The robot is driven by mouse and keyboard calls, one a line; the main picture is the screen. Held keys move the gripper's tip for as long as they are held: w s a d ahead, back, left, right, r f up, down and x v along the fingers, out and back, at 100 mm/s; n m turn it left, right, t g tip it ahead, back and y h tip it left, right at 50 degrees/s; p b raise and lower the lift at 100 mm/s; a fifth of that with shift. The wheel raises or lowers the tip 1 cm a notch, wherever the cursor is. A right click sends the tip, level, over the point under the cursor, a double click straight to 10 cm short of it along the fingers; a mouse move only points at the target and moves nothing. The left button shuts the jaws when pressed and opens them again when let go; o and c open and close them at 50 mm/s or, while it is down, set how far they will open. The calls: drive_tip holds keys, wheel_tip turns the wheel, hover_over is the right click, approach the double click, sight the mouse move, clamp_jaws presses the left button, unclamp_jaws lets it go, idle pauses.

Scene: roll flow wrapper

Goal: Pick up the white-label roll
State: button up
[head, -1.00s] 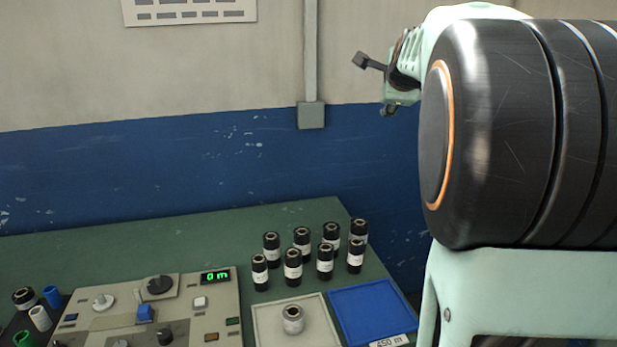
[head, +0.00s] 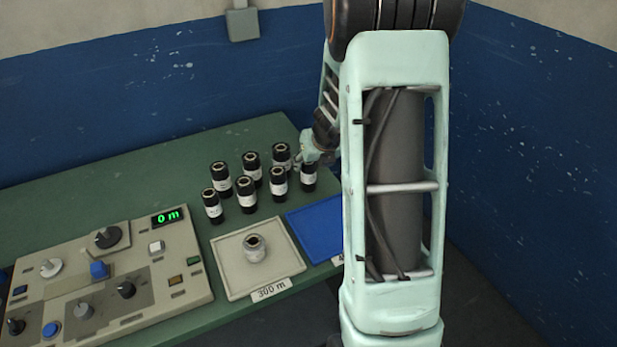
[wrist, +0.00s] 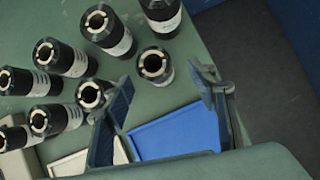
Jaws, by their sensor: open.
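Several black rolls with white label bands stand upright in two rows on the green bench; one front-row roll is at the left (head: 212,206). The rightmost roll (head: 308,180) stands just below my gripper (head: 318,152). In the wrist view a roll with a pale core (wrist: 155,67) shows beyond the open fingertips of my gripper (wrist: 164,84), roughly between them. No contact is visible. A paler roll (head: 254,250) stands in the grey tray (head: 232,284). Which roll is meant by white-label I cannot tell.
A blue tray (head: 312,232) lies right of the grey tray, partly hidden by my arm; it also shows in the wrist view (wrist: 175,135). A control panel (head: 140,285) stands at the left. Neighbouring rolls (wrist: 108,30) stand close by. The bench's right edge is near.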

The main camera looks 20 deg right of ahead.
sight(309, 175)
drive_tip(key=x, duration=0.2)
drive_tip(key=b+x, duration=0.1)
drive_tip(key=x, duration=0.2)
drive_tip(key=shift+w+a+f, duration=0.2)
drive_tip(key=shift+w, duration=0.1)
drive_tip(key=c, duration=1.3)
drive_tip(key=shift+r, duration=0.1)
